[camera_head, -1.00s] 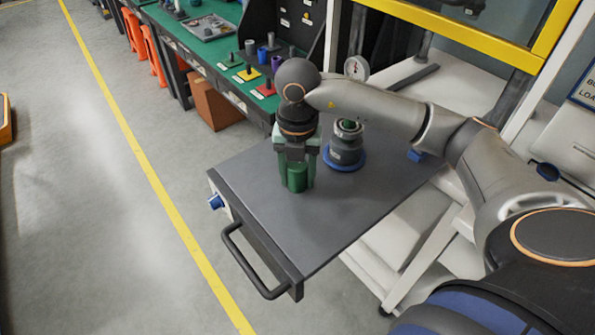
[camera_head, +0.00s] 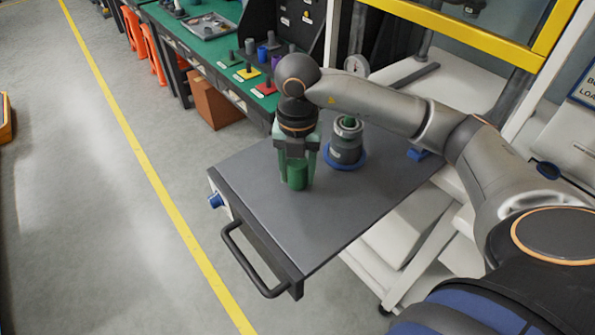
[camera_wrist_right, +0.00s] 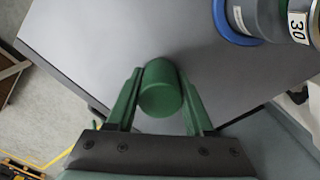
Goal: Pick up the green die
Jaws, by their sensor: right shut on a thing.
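The green die (camera_head: 297,177) is a short green cylinder at the left part of the dark grey cart top. My right gripper (camera_head: 297,170) points down over it, with green fingers on both sides, shut on the die. In the right wrist view the die (camera_wrist_right: 160,92) sits between the two fingertips of the gripper (camera_wrist_right: 160,100). I cannot tell whether its base touches the cart top. My left gripper is not in view.
A grey cylindrical fixture (camera_head: 346,145) with a blue base ring stands just right of the die on the cart top (camera_head: 300,225). A black handle (camera_head: 250,265) juts from the cart's front. A green workbench (camera_head: 205,45) with colored tools stands behind. The cart's near area is clear.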

